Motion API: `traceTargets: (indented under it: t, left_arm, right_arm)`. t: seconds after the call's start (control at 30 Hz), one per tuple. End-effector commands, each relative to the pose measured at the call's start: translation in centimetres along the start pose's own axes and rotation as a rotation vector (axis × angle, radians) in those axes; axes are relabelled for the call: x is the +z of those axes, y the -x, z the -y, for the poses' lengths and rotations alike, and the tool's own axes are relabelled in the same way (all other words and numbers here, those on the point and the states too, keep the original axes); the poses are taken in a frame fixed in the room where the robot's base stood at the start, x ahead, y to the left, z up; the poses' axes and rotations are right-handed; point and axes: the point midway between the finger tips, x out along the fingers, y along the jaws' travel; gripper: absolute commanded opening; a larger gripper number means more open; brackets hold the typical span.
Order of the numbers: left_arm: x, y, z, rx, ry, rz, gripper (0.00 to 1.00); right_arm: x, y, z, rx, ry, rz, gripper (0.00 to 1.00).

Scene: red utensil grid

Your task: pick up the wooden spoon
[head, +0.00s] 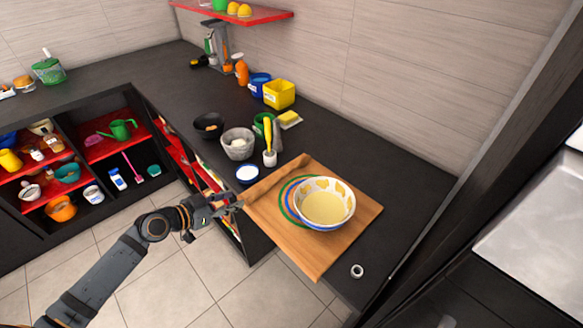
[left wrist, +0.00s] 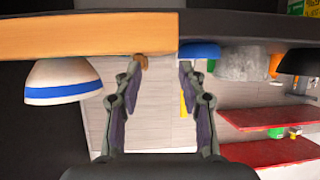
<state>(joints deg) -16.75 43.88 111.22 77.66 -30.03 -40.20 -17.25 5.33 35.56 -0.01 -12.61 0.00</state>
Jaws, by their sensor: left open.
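A long brown wooden piece (head: 278,178), which appears to be the wooden spoon, lies along the left edge of the wooden board (head: 352,240). In the left wrist view, which looks upside down, a small brown end (left wrist: 141,62) shows beside the left fingertip. My left gripper (head: 235,199) is at the near end of this piece, by the counter's front edge. In the left wrist view the gripper (left wrist: 160,66) has its two fingers apart, with nothing clearly held between them. Whether a finger touches the wood I cannot tell. My right gripper is not in view.
A striped bowl of batter (head: 326,207) stands on the board. A small blue-rimmed bowl (head: 247,174), a grey mortar (head: 238,145) and a black bowl (head: 208,126) stand behind on the dark counter. Open red shelves (head: 112,149) lie at left. A white ring (head: 357,271) lies near the front.

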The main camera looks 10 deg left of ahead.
Motion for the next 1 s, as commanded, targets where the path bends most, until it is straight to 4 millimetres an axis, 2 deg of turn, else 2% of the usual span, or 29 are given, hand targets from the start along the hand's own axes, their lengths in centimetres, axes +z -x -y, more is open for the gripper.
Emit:
traceTargets:
  t: [0.03,0.17,0.33,0.47,0.7,1.0]
  left_arm:
    - [-1.5,0.3,-1.1,0.032,-0.018,-0.017,0.41]
    - [-3.1,0.6,-2.5,0.073,-0.038,-0.04,0.41]
    - [-3.3,0.2,-2.5,0.072,-0.036,-0.046,0.41]
    - [-3.5,-1.3,-2.5,0.07,-0.033,-0.05,0.41]
    - [-3.5,-4.1,-2.8,0.071,-0.033,-0.045,0.41]
    - [-3.7,-5.4,-2.9,0.072,-0.032,-0.044,0.41]
  right_arm:
    - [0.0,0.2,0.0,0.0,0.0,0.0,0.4]
    - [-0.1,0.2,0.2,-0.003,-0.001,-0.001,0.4]
    - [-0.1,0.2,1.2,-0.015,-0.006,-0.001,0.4]
    - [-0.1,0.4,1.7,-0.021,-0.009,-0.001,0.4]
    - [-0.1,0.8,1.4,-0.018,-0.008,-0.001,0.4]
    - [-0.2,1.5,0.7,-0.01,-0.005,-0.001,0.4]
